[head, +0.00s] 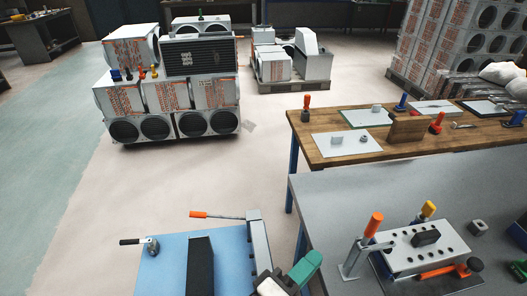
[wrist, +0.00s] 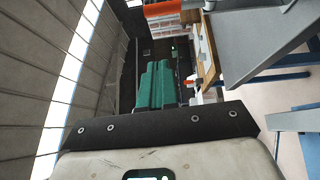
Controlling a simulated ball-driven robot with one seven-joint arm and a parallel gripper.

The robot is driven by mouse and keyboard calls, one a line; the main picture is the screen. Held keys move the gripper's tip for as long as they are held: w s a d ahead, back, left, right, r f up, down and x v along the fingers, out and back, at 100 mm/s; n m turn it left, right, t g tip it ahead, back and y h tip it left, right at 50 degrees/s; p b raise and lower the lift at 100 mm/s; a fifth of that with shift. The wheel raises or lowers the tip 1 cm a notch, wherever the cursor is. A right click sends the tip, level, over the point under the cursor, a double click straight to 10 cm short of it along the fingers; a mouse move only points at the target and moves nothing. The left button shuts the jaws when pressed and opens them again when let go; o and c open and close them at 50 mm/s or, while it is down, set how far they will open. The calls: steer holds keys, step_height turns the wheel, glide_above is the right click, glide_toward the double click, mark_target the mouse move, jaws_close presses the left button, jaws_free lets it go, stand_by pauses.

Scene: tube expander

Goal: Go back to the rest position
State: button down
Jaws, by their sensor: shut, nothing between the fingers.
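My gripper (head: 306,266) shows at the bottom middle of the head view, with green fingers on a white and dark body. The wrist view shows the green fingers (wrist: 155,86) close together with nothing seen between them. The gripper is raised in front of the grey bench and beside a grey upright metal part (head: 258,240). An orange-handled lever (head: 205,214) reaches left from that part. No rest position is marked in the frames.
A blue surface (head: 168,262) carries a black block (head: 200,265) and a black-handled lever (head: 136,241). The grey bench (head: 335,190) at right holds a drilled plate (head: 430,243) and tools. Behind it stands a wooden table (head: 310,129). Open floor (head: 190,178) lies ahead left.

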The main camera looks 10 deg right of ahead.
steer(key=s+d+f+m+g+y, duration=0.1)
steer(key=s+d+f+g+y, duration=0.1)
steer(key=d+f, duration=0.3)
steer(key=s+d+f+m+g+y, duration=0.2)
steer(key=s+d+f+g+y, duration=0.1)
steer(key=s+d+f, duration=0.2)
steer(key=s+d+f+m+g+y, duration=0.2)
steer(key=s+d+f+g+y, duration=0.1)
steer(key=d+f, duration=0.3)
steer(key=shift+s, duration=0.2)
steer(key=s+a+f+m+g+y, duration=0.1)
steer(key=s+f+m+y, duration=0.1)
steer(key=s+y, duration=0.5)
steer(key=shift+s+a+f+m, duration=0.25)
steer(key=shift+s+f+m, duration=0.05)
steer(key=shift+s+f, duration=0.15)
